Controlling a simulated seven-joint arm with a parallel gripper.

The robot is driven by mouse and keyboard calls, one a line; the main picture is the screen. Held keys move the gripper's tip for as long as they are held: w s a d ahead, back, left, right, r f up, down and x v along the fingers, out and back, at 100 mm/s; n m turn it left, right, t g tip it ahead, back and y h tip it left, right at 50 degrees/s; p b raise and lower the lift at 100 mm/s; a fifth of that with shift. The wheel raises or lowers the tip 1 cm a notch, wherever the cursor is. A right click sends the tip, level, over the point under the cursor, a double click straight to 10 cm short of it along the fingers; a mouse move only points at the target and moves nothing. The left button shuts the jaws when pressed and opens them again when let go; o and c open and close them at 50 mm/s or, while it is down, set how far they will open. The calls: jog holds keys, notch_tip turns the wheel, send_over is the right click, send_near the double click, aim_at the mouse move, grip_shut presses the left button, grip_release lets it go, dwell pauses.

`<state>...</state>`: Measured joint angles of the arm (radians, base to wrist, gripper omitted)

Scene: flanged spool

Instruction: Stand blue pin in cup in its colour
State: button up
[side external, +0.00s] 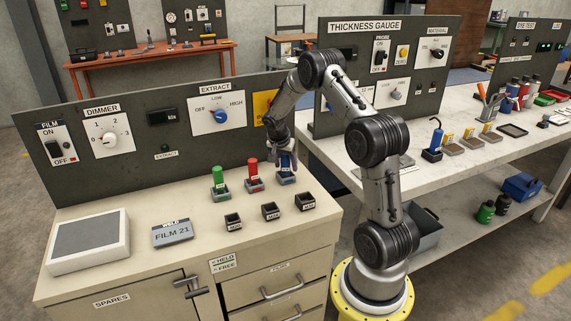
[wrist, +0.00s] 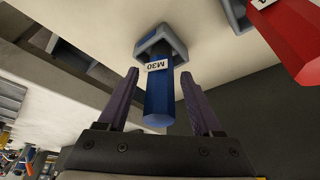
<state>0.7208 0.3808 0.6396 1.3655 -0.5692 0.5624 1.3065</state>
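The blue pin (wrist: 159,102) stands in a grey square holder (wrist: 152,46) with an upside-down M30 label. In the side external view the blue pin (side external: 286,164) is partly hidden by my gripper (side external: 277,152). In the wrist view my gripper (wrist: 160,75) is open, its fingers on either side of the blue pin with a gap on both sides. Three dark square cups stand in front of the pins: a left cup (side external: 233,221), a middle cup (side external: 270,211) and a right cup (side external: 305,202). Their small labels are too small to read surely, and no colour marking shows on them.
A red pin (side external: 253,169) and a green pin (side external: 218,177) stand in holders to the left of the blue pin. The red pin also shows close by in the wrist view (wrist: 288,35). The upright control panel (side external: 170,150) rises behind. A FILM 21 plate (side external: 172,233) lies front left.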

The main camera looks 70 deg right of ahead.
jog(key=shift+r, duration=0.3)
jog(key=v, duration=1.2)
jog(key=s+a+r+n+t, duration=0.15)
jog(key=a+r+n, duration=0.3)
jog(key=a, duration=0.45)
jog(key=s+a+r+n+t, duration=0.1)
jog(key=s+a+r+n, duration=0.15)
jog(key=a+r, duration=0.5)
jog(key=s+a+f+n+t+y, duration=0.1)
jog(key=s+a+n+t+y, duration=0.2)
jog(key=s+a+n, duration=0.8)
jog(key=s+a+y, duration=0.1)
jog(key=s+a, duration=0.2)
jog(key=a, duration=0.4)
jog(key=shift+s+f, duration=0.15)
jog(key=shift+f, duration=0.05)
